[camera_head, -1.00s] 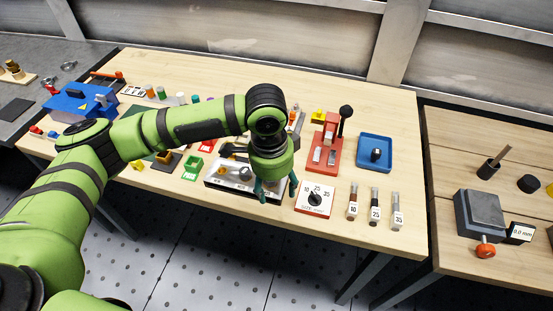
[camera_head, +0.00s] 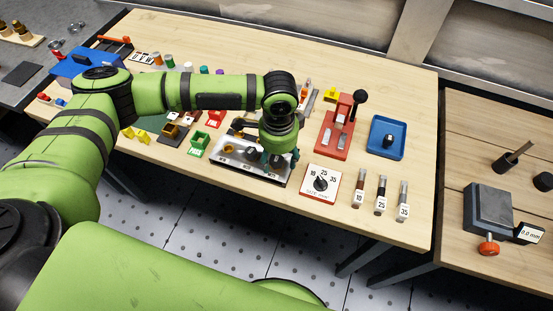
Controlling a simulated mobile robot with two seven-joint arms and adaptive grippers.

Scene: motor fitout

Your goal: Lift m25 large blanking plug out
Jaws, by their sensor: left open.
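A light metal plate on a dark base (camera_head: 226,168), with small labels along its front edge, sits at the middle front of the wooden table. My left gripper (camera_head: 280,160) points down over the right end of this plate, with its dark teal fingers apart. The gripper and wrist cover that end of the plate, so I cannot make out the M25 large blanking plug or tell whether the fingers touch anything. My right gripper is not in view.
Right of the plate lie a white dial card (camera_head: 320,182), several labelled tools, a red press (camera_head: 331,141) and a blue tray (camera_head: 372,146). Green (camera_head: 199,145) and red bins stand to the left. The table's back right is clear.

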